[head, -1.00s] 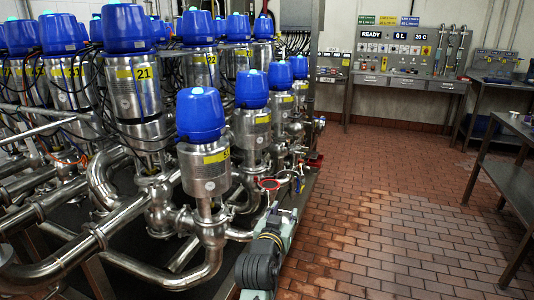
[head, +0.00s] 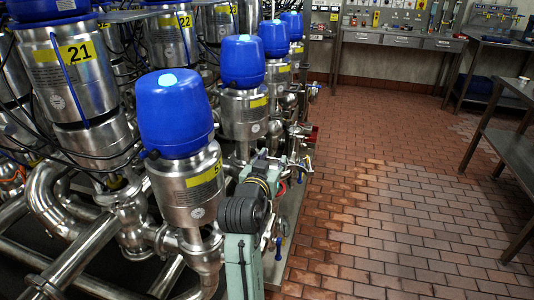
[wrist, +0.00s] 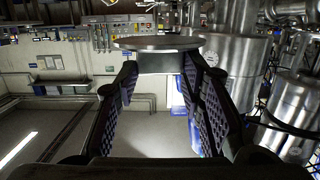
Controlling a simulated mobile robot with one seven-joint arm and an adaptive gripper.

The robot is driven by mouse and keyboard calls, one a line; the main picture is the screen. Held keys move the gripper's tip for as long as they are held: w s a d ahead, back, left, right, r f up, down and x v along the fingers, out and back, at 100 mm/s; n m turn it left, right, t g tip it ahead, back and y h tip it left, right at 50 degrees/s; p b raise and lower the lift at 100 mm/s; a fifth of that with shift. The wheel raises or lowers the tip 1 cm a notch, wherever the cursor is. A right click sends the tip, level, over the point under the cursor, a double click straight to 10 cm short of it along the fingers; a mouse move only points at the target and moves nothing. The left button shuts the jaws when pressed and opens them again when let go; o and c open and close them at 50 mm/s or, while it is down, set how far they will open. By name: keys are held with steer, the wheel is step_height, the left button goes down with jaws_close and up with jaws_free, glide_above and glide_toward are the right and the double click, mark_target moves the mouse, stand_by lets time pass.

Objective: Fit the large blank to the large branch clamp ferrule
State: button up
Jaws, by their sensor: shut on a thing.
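The large blank (wrist: 158,43) is a flat, pale metal disc seen nearly edge-on at the top of the wrist view. My gripper (wrist: 160,65) is shut on it, with a dark ridged finger on each side at the blank's lower part. In the head view my arm reaches along the front of the valve row and hides the gripper and blank. A partly covered red ring (head: 282,187) shows just right of my arm. I cannot make out the large branch clamp ferrule for certain in either view.
Blue-capped steel valves (head: 178,115) stand close along the left of my arm, with pipes below. A blue-handled fitting (head: 279,247) is low at the right of my arm. The tiled floor (head: 390,200) is open on the right, up to a metal table (head: 505,145).

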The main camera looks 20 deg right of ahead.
steer(key=shift+s+a+r, duration=0.1)
steer(key=shift+s, duration=0.2)
steer(key=shift+f+b, duration=2.35)
steer(key=shift+f, duration=1.1)
steer(key=o, duration=1.3)
steer(key=shift+o, duration=0.2)
steer(key=shift+a, duration=0.1)
